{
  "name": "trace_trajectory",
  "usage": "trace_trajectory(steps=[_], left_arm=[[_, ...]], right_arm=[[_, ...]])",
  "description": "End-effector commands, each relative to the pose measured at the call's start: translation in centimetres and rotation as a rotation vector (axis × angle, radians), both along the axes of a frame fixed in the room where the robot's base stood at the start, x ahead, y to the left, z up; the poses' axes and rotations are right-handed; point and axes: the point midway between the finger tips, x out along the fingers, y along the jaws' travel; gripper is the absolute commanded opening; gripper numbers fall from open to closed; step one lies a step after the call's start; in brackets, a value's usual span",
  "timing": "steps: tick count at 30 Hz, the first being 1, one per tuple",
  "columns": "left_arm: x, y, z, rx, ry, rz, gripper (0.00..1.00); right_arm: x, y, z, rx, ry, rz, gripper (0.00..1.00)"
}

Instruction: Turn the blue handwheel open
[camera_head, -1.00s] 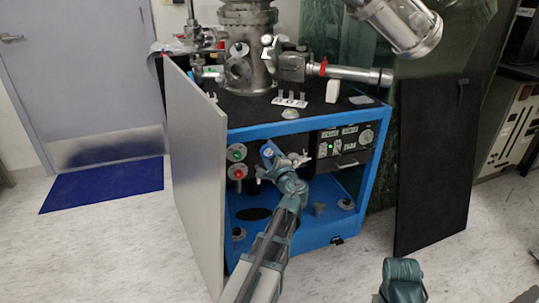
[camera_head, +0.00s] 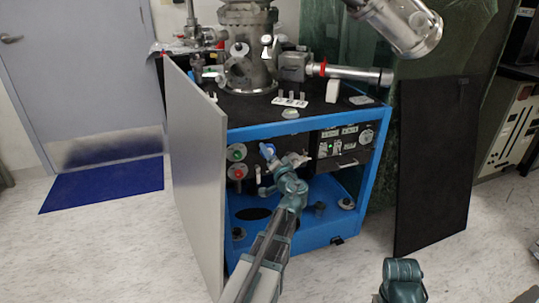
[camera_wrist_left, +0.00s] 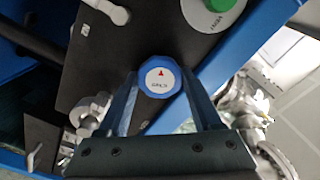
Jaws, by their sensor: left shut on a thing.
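The blue handwheel (camera_head: 267,151) is on the dark front panel inside the blue cabinet. In the left wrist view the blue handwheel (camera_wrist_left: 159,77) has a blue rim and a white face with a red arrow and small lettering, which I cannot read. My left gripper (camera_wrist_left: 160,82) has one finger on each side of the rim and is shut on it. In the head view the left gripper (camera_head: 270,162) is small and partly hidden by its own wrist. My right gripper is not in view; only a piece of the right arm shows at the bottom right.
A green round control (camera_head: 237,152) and a red one (camera_head: 238,172) are left of the handwheel. An open grey door panel (camera_head: 197,170) stands at the cabinet's left. A control unit (camera_head: 340,145) is at the right. Metal vacuum parts (camera_head: 248,50) stand on top.

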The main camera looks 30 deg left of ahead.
Motion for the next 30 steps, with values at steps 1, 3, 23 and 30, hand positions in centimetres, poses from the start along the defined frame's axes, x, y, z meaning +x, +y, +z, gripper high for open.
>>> trace_trajectory(steps=[1,3,23,30], left_arm=[[-0.14,-0.04,-0.09,-0.031,-0.034,0.001,0.11],[-0.14,-0.04,-0.1,-0.075,-0.085,0.001,0.11],[-0.13,-0.09,-0.14,-0.483,-0.561,0.001,0.11],[-0.12,-0.11,-0.15,-0.63,-0.735,0.002,0.11]], right_arm=[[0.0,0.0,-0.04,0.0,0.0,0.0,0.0],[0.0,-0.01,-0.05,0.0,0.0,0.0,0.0],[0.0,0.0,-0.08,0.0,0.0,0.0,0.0],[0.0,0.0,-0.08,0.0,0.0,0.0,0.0]])
